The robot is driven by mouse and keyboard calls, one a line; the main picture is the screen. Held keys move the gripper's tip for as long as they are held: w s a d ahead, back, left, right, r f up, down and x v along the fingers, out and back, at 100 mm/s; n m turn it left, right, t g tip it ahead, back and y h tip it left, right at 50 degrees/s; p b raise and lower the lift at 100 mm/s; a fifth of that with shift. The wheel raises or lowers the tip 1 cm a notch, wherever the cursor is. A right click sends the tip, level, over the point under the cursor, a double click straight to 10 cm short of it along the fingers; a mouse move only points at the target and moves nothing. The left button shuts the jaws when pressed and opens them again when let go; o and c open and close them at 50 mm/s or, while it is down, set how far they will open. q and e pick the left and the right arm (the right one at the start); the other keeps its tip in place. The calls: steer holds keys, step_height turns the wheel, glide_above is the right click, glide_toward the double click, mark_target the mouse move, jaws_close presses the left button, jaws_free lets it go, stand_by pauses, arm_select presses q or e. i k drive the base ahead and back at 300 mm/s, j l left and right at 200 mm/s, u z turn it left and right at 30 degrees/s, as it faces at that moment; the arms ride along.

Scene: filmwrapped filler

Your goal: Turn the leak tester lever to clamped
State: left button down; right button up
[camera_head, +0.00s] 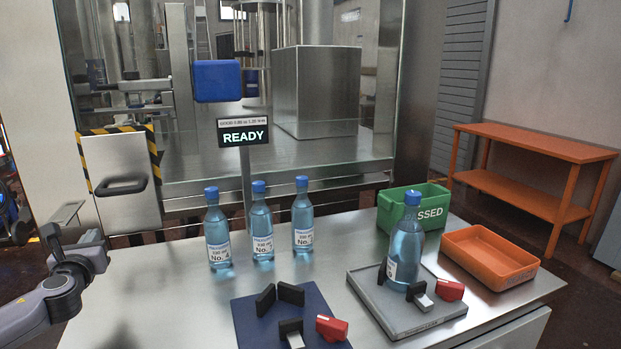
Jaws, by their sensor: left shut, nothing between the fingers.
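Two fixtures with red levers stand on the steel table; I cannot tell by a label which is the leak tester. The grey fixture (400,318) holds an upright blue-capped bottle (407,245) beside black pads. Its red lever (450,290) sits at the plate's right side. The dark blue fixture (255,325) is empty, with black pads (290,294) and a red lever (332,328) at its right. My left gripper (48,233) is at the far left, shut and empty, well away from both levers. My right gripper is not in view.
Three blue-capped bottles (262,228) stand on the table's back part. A green "PASSED" bin (425,215) and an orange tray (488,257) are at the right. A "READY" sign (243,134) stands before the glass-fronted machine. The table's left part (150,300) is clear.

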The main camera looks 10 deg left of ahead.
mark_target(449, 291)
steer(key=k+l, duration=0.9)
steer(key=k, duration=0.2)
